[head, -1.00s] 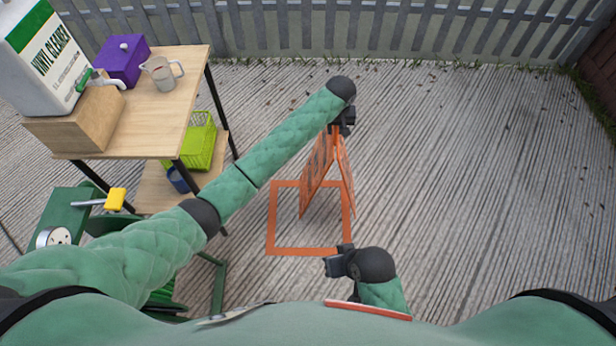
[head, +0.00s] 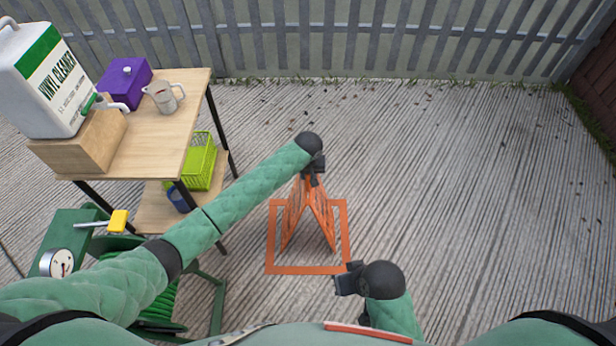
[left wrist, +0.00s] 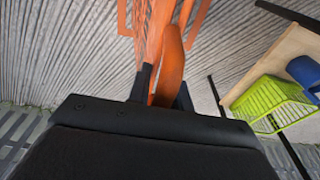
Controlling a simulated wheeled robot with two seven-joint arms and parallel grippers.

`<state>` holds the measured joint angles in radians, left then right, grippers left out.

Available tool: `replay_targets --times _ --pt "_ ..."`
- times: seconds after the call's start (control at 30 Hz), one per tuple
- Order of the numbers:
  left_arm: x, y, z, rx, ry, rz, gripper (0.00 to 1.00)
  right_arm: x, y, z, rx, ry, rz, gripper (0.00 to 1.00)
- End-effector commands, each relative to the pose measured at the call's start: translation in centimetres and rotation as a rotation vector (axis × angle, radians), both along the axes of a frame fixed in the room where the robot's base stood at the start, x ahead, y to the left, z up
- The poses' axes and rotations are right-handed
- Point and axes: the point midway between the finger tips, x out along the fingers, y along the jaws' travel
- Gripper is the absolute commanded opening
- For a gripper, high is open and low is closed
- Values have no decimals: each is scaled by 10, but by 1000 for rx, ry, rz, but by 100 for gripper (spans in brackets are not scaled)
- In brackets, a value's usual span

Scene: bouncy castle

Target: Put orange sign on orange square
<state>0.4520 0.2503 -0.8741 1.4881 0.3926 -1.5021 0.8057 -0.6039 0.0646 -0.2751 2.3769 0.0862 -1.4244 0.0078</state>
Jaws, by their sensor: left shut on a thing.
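The orange sign (head: 295,213) is a folding A-frame with its two panels spread. My left gripper (head: 314,177) is shut on its top edge. In the left wrist view, the sign's orange top (left wrist: 170,68) sits between the fingers (left wrist: 163,92). The orange square (head: 344,250) is an outline on the deck. In the head view the sign appears within this outline; whether its feet touch the deck I cannot tell. My right gripper (head: 345,279) is near the square's front right corner, with nothing seen in it; its jaw opening is unclear.
A wooden table (head: 165,140) at left holds a vinyl cleaner jug (head: 50,80), a purple box (head: 124,82) and a measuring cup (head: 163,97). A green basket (head: 200,165) sits on its lower shelf. A green hose reel (head: 80,235) stands in front. The deck at right is clear.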

Motion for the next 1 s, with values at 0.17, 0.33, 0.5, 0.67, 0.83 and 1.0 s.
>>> replay_targets --times 0.17,0.33,0.5,0.67,0.83,1.0 --pt "1 0 -16 -1 -2 0 0 0 -3 3 -6 4 -3 0" --pt "1 0 -16 -1 -2 0 0 0 -4 3 -7 5 -5 0" --pt "0 0 -19 0 -1 1 24 0 -4 3 -8 6 -5 0" --pt "0 0 -19 0 -1 1 43 0 -4 3 -8 7 -5 0" --pt "0 0 -18 0 -1 1 43 0 -4 3 -9 7 -4 0" --pt "0 0 -12 -1 -1 0 43 0 -3 2 -6 5 -4 0"
